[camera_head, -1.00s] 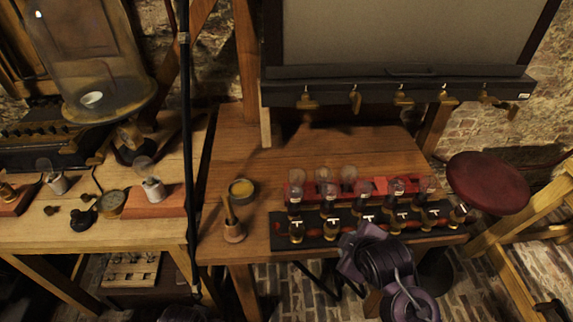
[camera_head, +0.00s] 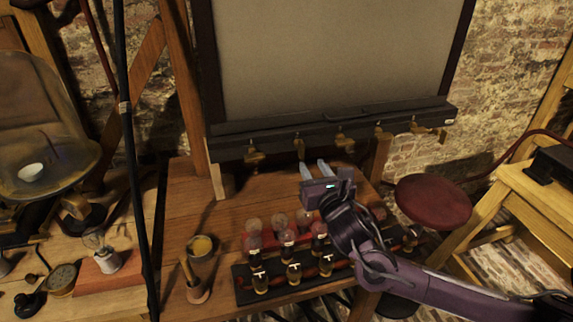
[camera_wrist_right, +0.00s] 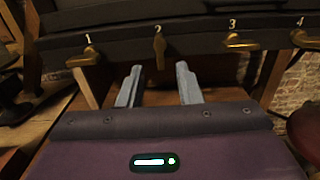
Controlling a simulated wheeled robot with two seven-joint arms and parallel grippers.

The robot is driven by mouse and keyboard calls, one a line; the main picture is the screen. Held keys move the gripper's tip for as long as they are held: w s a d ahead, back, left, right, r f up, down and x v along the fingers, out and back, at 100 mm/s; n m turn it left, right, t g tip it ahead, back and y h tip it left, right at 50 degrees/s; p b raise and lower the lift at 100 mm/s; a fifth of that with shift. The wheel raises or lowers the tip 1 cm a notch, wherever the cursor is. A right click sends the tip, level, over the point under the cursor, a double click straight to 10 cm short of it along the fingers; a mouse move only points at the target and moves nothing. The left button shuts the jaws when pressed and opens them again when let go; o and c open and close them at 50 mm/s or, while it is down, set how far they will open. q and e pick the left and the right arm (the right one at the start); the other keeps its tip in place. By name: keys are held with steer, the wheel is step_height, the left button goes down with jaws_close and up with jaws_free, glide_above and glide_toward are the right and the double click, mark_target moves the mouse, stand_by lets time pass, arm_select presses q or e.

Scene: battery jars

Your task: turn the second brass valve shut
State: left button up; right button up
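The second brass valve (camera_wrist_right: 159,45) sits under the number 2 on the dark rail (camera_wrist_right: 200,45) in the right wrist view. Its handle stands vertical, while the handles of valve 1 (camera_wrist_right: 84,58) and valve 3 (camera_wrist_right: 240,43) lie roughly level. In the head view the second valve (camera_head: 300,147) is on the rail below the grey board. My right gripper (camera_wrist_right: 158,78) is open and empty, its two fingers pointing at the rail. The second valve appears between the fingertips and beyond them, apparently untouched. In the head view the right gripper (camera_head: 313,171) is just below the rail. My left gripper is out of view.
Several glass-topped jars (camera_head: 288,240) stand on the wooden table under my right arm. A small yellow-filled dish (camera_head: 201,246) and a wooden pestle-like tool (camera_head: 193,280) are at the left. A red stool (camera_head: 433,202) stands to the right. A black pole (camera_head: 130,170) crosses the left side.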

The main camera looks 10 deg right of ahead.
mark_target(303, 151)
steer(key=w+p, duration=0.1)
steer(key=w, duration=0.3)
steer(key=w+p, duration=0.1)
steer(key=w, duration=0.2)
steer(key=shift+w+a, duration=0.2)
steer(key=shift+w, duration=0.15)
jaws_close()
